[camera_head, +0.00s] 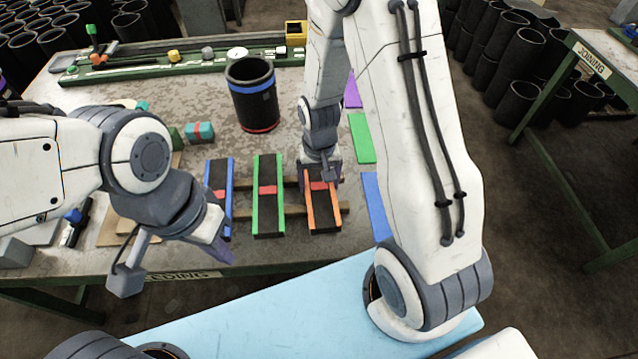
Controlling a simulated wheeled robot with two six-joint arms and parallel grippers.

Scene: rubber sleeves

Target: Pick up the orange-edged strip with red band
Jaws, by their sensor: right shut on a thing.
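The orange-edged strip (323,215) is black with orange long edges and a red band across it. The gripper and forearm hide the strip's far end.
A green-edged strip (268,212) and a blue-edged strip (232,190) lie to the left, each with a red band. A black sleeve (253,95) with blue and red rings stands behind them. Green (362,138) and blue (375,200) flat pieces lie to the right.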

